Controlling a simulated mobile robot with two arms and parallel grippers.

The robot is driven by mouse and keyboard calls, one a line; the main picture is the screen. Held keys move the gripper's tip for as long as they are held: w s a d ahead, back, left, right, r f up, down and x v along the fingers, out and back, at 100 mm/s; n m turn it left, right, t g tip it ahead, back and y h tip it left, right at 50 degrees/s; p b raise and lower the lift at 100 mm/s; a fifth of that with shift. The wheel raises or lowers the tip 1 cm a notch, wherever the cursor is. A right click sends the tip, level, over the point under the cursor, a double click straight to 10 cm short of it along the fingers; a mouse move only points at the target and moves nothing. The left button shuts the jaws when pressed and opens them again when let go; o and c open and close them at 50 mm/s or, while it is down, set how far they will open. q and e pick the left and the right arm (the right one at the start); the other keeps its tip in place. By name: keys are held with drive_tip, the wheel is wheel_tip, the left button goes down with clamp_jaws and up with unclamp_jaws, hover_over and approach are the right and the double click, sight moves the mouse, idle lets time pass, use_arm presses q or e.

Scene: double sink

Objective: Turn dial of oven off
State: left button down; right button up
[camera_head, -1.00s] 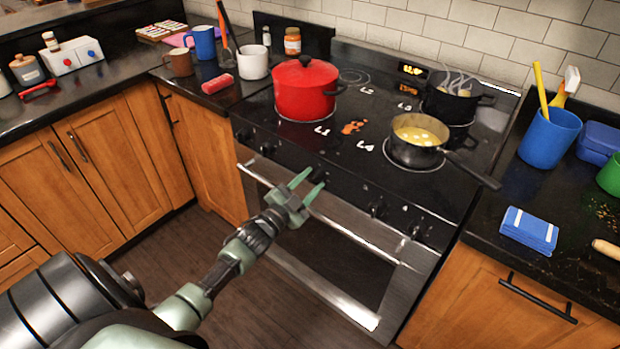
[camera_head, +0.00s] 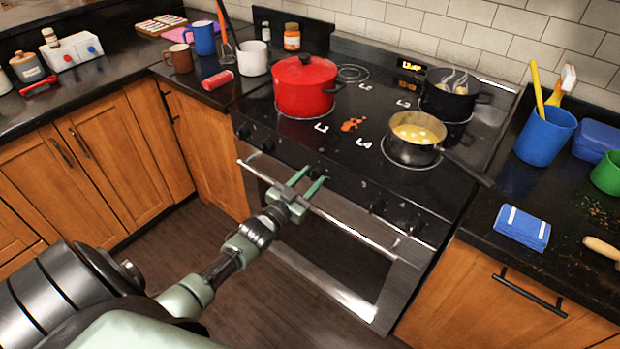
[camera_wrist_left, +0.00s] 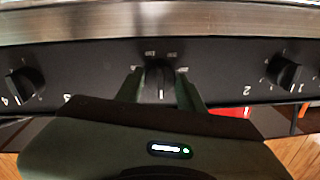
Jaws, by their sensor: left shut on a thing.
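The oven (camera_head: 330,262) has a black front panel with several dials above its steel handle. My left gripper (camera_head: 314,174) is at the middle of this panel. In the left wrist view, my left gripper (camera_wrist_left: 160,90) has one finger on each side of the middle dial (camera_wrist_left: 160,80) and is shut on it. This dial has a pale pointer line and small white marks above it. In the head view the dial is mostly hidden by the fingers. My right gripper is not in view.
Other dials sit on either side, one marked 4 (camera_wrist_left: 24,84) and one marked 1 (camera_wrist_left: 284,72). The steel oven handle (camera_head: 350,228) runs just below the panel. A red pot (camera_head: 304,88) and a pan (camera_head: 412,152) with its handle toward the front right stand on the stovetop.

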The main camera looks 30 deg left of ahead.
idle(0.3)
use_arm(q)
drive_tip(key=c, duration=0.9)
unclamp_jaws()
drive_tip(key=shift+s, duration=0.1)
drive_tip(key=s, duration=0.7)
drive_tip(key=shift+s+a+f+b, duration=0.1)
drive_tip(key=shift+s+b, duration=0.2)
drive_tip(key=shift+s, duration=0.05)
drive_tip(key=shift+f, duration=0.1)
